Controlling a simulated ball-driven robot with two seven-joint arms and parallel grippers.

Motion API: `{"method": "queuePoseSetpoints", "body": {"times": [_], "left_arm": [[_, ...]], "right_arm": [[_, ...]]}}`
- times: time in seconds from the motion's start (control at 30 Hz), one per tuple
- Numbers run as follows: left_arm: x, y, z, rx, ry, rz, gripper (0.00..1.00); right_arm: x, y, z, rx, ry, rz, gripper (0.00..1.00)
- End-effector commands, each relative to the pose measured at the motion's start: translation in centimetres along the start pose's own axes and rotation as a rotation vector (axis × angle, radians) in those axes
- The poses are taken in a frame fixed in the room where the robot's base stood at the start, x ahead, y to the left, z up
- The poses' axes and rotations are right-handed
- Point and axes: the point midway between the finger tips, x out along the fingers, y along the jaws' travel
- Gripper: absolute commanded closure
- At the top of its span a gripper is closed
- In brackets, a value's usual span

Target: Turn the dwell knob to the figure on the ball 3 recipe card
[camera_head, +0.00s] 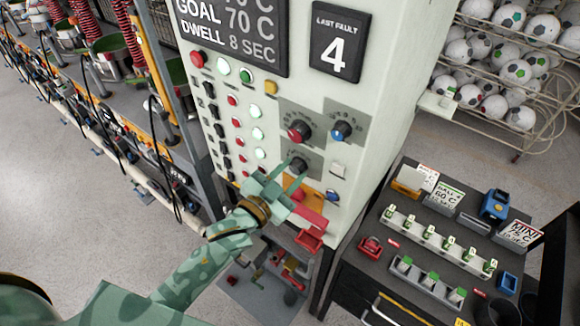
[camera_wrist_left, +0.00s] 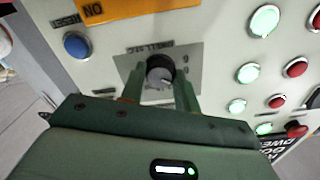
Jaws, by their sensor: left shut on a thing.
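The dwell knob (camera_head: 298,164) is a dark round knob on a grey plate, low on the pale press panel. In the left wrist view the knob (camera_wrist_left: 160,72) has a light grey face, under a label that appears to read DWELL SEC. My left gripper (camera_head: 284,176) is at the panel, its green fingers (camera_wrist_left: 160,90) on either side of the knob and shut on it. The knob's pointer and dial figures are too small to read. The display (camera_head: 228,35) reads DWELL 8 SEC. Recipe cards stand on the dark cart; one card (camera_head: 442,194) seems to show 60 C. I cannot pick out a ball 3 card.
A red-capped knob (camera_head: 299,131) and a blue knob (camera_head: 341,131) sit just above the dwell knob. Lit buttons and switches line the panel to the left. A red handle (camera_head: 309,217) juts out below right. The dark cart (camera_head: 345,274) stands at right.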

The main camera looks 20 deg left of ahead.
Motion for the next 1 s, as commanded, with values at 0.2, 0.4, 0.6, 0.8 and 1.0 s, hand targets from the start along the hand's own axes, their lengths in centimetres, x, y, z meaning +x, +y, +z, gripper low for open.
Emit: {"method": "queuePoseSetpoints", "body": {"times": [0.2,0.4,0.6,0.8,1.0], "left_arm": [[0.0,0.0,0.0,0.108,0.003,-0.001,0.91],[0.0,0.0,0.0,0.105,0.003,-0.001,0.55],[0.0,0.0,0.0,0.104,0.003,-0.001,0.47],[-0.6,0.0,0.1,0.103,0.001,-0.001,0.47],[-4.5,0.1,0.3,0.103,-0.001,0.001,0.47]], "right_arm": [[-0.4,0.0,-0.1,0.000,0.000,0.000,0.74],[-0.3,0.0,-0.1,0.000,0.000,0.000,0.74],[-0.4,0.0,-0.1,0.000,0.000,0.000,0.74],[-0.3,0.0,0.0,0.000,0.000,0.000,0.74],[0.4,0.0,0.0,0.000,0.000,0.000,0.74]]}}
